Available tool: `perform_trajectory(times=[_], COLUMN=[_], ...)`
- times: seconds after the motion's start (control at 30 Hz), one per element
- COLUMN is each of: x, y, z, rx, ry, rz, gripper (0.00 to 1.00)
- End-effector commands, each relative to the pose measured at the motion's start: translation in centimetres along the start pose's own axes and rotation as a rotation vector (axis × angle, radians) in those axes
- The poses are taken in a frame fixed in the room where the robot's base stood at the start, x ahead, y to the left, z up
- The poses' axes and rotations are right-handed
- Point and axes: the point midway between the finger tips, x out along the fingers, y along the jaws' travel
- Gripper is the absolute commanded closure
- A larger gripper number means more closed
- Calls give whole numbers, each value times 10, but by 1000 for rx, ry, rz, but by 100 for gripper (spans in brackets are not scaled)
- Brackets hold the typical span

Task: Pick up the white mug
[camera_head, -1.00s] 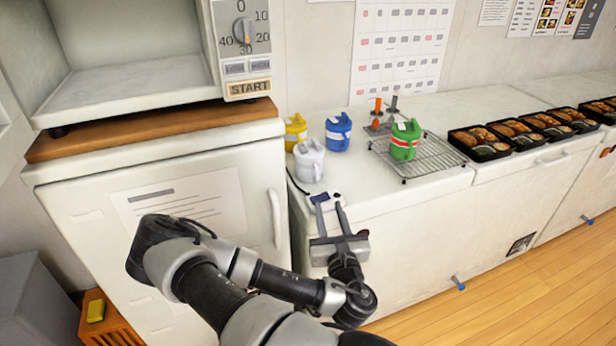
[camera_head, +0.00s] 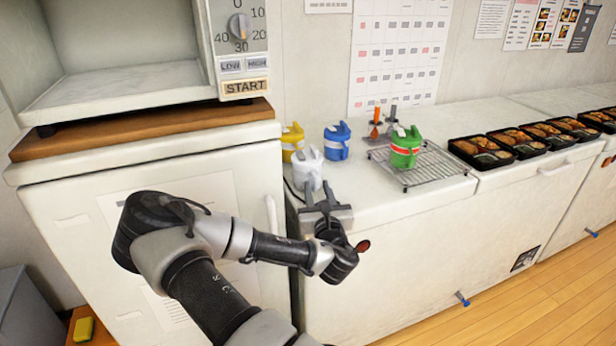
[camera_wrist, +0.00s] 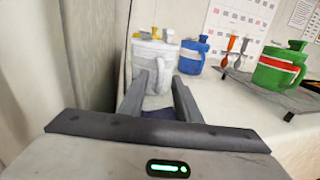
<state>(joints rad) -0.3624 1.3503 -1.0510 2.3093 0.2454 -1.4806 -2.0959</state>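The white mug (camera_head: 308,168) stands upright at the front left corner of the white counter. In the wrist view the white mug (camera_wrist: 155,62) is straight ahead, just beyond the fingers. My gripper (camera_head: 317,190) is in front of the mug, low, with its fingers pointing at it. In the wrist view my gripper (camera_wrist: 158,88) is open, its two fingers apart with nothing held between them. The left fingertip overlaps the mug's lower part in that view; I cannot tell if it touches.
A yellow mug (camera_head: 292,142) and a blue mug (camera_head: 337,141) stand behind the white one. A green mug (camera_head: 405,148) stands on a wire rack (camera_head: 428,168) to the right. Bento trays (camera_head: 482,150) line the counter further right. A tall white cabinet (camera_head: 60,180) borders the left side.

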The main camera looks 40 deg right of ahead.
Motion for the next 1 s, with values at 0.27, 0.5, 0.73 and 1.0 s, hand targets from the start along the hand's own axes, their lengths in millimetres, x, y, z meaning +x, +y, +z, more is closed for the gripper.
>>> perform_trajectory(times=[0.27,0.5,0.73,1.0], x=[2,2,2,2], y=[0,0,0,0], z=[0,0,2,21], rx=[0,0,0,-1], ry=[0,0,-5,-6], rz=[0,0,0,-1], gripper=[73,100,100,100])
